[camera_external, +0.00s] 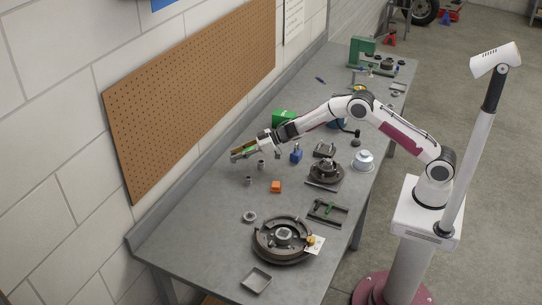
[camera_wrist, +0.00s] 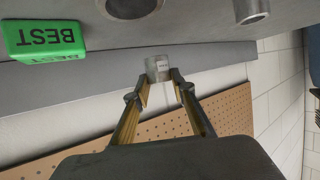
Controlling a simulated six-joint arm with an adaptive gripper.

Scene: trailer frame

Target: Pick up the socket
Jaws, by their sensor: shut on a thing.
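A small grey metal socket (camera_wrist: 158,66) with a pale label sits between the fingertips of my gripper (camera_wrist: 159,83) in the wrist view. My gripper is shut on it. In the external view my gripper (camera_external: 241,152) is at the back left of the bench, near the wall, and the held socket is too small to make out clearly. Two more grey cylinders stand on the bench below it, a nearer one (camera_external: 248,181) and a farther one (camera_external: 261,165). Two round metal ends also show at the top of the wrist view, one (camera_wrist: 131,8) larger than the other (camera_wrist: 252,11).
A green box (camera_external: 283,117) marked BEST stands near the wall. An orange block (camera_external: 276,186), a blue item (camera_external: 296,155) and a large round hub assembly (camera_external: 268,250) are on the bench. A pegboard (camera_external: 190,95) hangs behind. The bench's left part is clear.

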